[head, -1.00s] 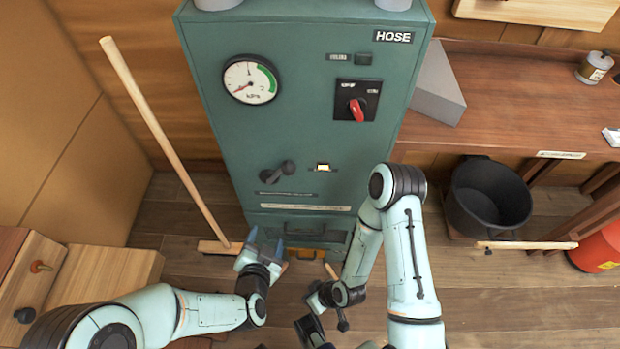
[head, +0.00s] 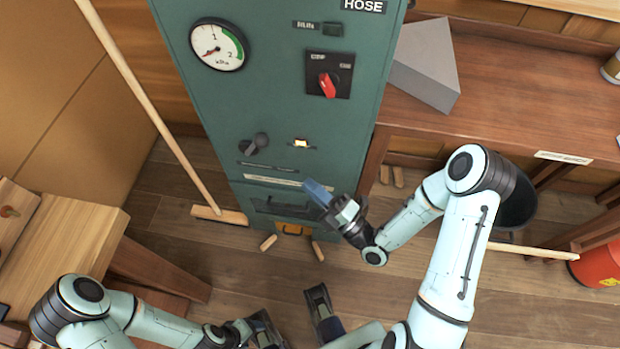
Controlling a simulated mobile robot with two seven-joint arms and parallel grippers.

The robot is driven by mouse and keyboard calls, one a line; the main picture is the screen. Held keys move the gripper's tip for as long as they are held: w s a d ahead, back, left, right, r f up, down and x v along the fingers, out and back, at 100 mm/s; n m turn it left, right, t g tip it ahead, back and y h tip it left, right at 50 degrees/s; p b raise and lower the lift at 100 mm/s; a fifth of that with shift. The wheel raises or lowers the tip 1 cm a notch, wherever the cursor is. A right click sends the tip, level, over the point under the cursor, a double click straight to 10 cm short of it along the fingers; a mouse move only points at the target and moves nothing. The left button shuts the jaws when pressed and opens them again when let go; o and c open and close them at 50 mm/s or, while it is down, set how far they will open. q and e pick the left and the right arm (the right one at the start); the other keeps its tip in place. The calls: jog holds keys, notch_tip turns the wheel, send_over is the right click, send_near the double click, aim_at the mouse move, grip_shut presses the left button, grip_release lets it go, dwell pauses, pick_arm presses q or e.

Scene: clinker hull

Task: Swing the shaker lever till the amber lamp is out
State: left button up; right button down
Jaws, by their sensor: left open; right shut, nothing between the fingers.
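The green cabinet (head: 285,110) carries a dark shaker lever (head: 256,143) on its lower front, its knob end tilted up to the right. A small lamp (head: 301,143) to the right of the lever looks pale and lit, with an amber tint. My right gripper (head: 318,191) is shut and empty, its blue-grey fingertips in front of the cabinet's lower right, below and right of the lever. I cannot tell whether it touches the cabinet. My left gripper (head: 292,313) is open and empty above the floor at the bottom, well away from the lever.
A round gauge (head: 218,45) and a red rotary switch (head: 328,86) sit higher on the cabinet. A broom (head: 165,130) leans at its left. A wooden bench (head: 500,95) with a grey wedge block (head: 428,65) stands right. A black bucket (head: 518,207) is partly hidden by my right arm.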

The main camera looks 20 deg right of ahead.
aim_at(266, 146)
pick_arm(q)
jog(key=shift+s+r+p, duration=0.25)
jog(key=shift+r+p, duration=0.45)
jog(key=shift+p, duration=0.05)
pick_arm(e)
jog(key=x, duration=1.2)
jog(key=shift+w+a+r+n+g+p, duration=0.2)
jog(key=shift+a+r+n+g+p, duration=0.1)
jog(key=shift+r, duration=0.3)
pick_arm(q)
notch_tip(266, 146, up, 7)
jog(key=p, duration=0.7)
jog(key=shift+s+f+g, duration=0.2)
jog(key=shift+s+g, duration=0.15)
jog(key=shift+g, duration=0.05)
pick_arm(e)
jog(key=w+a+r+n+g+h, duration=0.3)
jog(key=w+a+g, duration=0.4)
jog(key=a, duration=0.3)
jog(key=shift+a+n+h, duration=0.35)
jog(key=shift+n+h, duration=0.35)
jog(key=shift+h, duration=0.2)
pick_arm(q)
jog(key=shift+d, duration=0.1)
pick_arm(e)
jog(key=shift+r, duration=0.1)
